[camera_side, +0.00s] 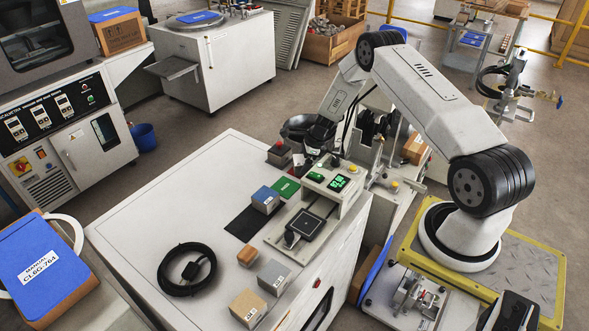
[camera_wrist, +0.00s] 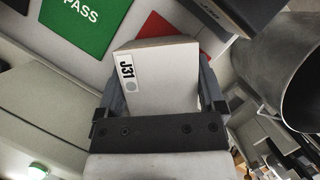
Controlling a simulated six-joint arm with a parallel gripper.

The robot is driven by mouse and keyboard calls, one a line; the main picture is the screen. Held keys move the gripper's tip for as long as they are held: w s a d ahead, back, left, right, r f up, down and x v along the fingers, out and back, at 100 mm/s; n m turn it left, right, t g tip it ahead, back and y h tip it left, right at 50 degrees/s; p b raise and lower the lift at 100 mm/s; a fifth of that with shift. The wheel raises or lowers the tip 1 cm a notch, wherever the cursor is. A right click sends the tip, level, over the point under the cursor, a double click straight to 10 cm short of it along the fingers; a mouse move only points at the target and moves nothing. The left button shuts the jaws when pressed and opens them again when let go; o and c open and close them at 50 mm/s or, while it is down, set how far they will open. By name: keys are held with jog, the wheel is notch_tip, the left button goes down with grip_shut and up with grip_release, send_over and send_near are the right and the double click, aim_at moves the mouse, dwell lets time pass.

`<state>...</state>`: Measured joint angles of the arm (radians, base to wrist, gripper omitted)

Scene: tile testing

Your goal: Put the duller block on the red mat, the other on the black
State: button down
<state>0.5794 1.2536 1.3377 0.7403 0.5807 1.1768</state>
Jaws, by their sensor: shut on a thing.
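My gripper (camera_side: 315,150) is over the far end of the white bench. In the wrist view my gripper (camera_wrist: 158,100) is shut on a pale grey-white block (camera_wrist: 160,75) labelled J31. Behind the block lies a red mat (camera_wrist: 158,27), partly hidden by it; whether they touch I cannot tell. A black mat (camera_side: 242,226) lies mid-bench in the side view. A blue-topped block (camera_side: 265,199) with a white label stands on or against its far right end. A green mat (camera_side: 287,187) lies beyond it and shows PASS in the wrist view (camera_wrist: 80,22).
A dark reddish-topped block (camera_side: 279,153) stands left of my gripper. A metal pan (camera_wrist: 292,85) is close on the right in the wrist view. A meter (camera_side: 338,183), a flat black-topped device (camera_side: 305,222), several loose blocks (camera_side: 247,308) and a coiled cable (camera_side: 187,270) occupy the bench.

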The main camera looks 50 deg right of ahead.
jog(key=shift+f, duration=0.1)
dwell(0.3)
grip_release()
jog(key=shift+f, duration=0.1)
jog(key=shift+r, duration=3.05)
